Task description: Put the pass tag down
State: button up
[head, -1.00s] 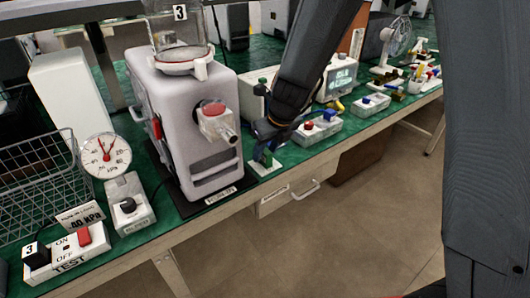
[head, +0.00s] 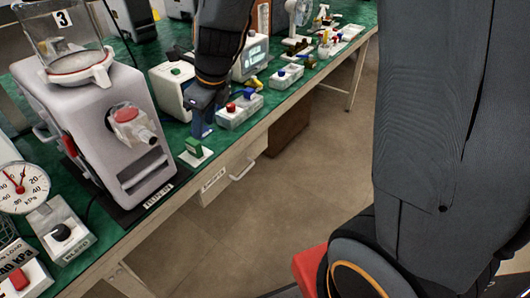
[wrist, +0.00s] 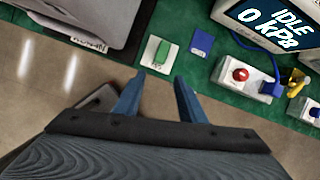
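A small green tag (head: 194,146), which I take to be the pass tag, rests on a white plate (head: 203,158) near the bench's front edge. In the wrist view the green tag (wrist: 166,54) and white plate (wrist: 149,51) lie beyond my fingertips, with a clear gap. My gripper (wrist: 157,82) is open, its two blue fingers apart with nothing between them. In the head view my gripper (head: 196,122) hangs just behind the tag, and the arm hides part of it. A flat blue card (wrist: 202,43) lies right of the tag.
A grey pump (head: 100,120) stands left of the tag. A white box with a red button (head: 240,108) and a display unit (head: 250,58) are to the right. A drawer (head: 230,172) is under the bench edge. The floor in front is clear.

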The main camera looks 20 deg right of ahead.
jog(key=s+d+f+n+g+h, duration=0.1)
jog(key=s+d+n, duration=0.5)
jog(key=n, duration=0.7)
jog(key=s+d+f+n+g+h, duration=0.1)
jog(key=s+d+n+g, duration=0.1)
jog(key=s+d+n, duration=0.5)
jog(key=shift+s+d+f+n, duration=0.15)
jog(key=shift+s+f+n, duration=0.25)
jog(key=shift+s+n, duration=2.25)
jog(key=shift+w+n, duration=0.55)
jog(key=shift+w, duration=0.05)
